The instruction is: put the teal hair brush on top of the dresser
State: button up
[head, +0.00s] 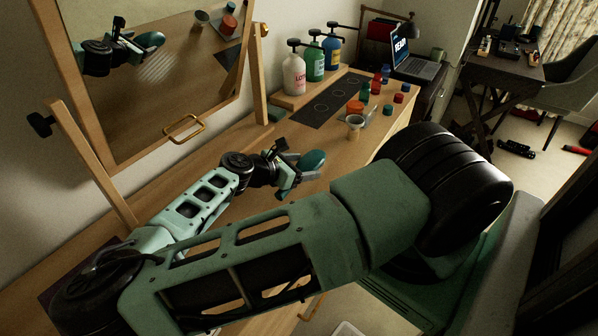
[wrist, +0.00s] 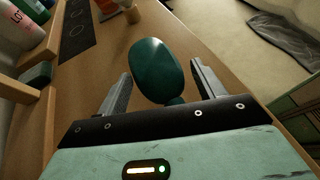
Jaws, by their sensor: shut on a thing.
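The teal hair brush (head: 312,160) is in my gripper (head: 297,172), over the wooden dresser top (head: 340,148) in the head view. In the wrist view the brush's dark teal oval head (wrist: 157,68) shows between and beyond the fingers of my gripper (wrist: 160,78). The fingers are shut on the brush; its handle is mostly hidden by the gripper body. The dresser top (wrist: 105,62) lies beneath the brush. I cannot tell whether the brush touches the wood.
A tilted mirror (head: 160,90) stands at the dresser's back. Pump bottles (head: 294,75) stand on a riser behind. A dark mat (head: 325,104), a small cup (head: 354,127), colored jars (head: 387,110) and a laptop (head: 415,58) lie farther along. Bare wood surrounds the brush.

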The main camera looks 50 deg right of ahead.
jog(key=shift+f, duration=1.35)
jog(key=shift+f, duration=0.2)
jog(key=o, duration=1)
jog(key=shift+r, duration=0.1)
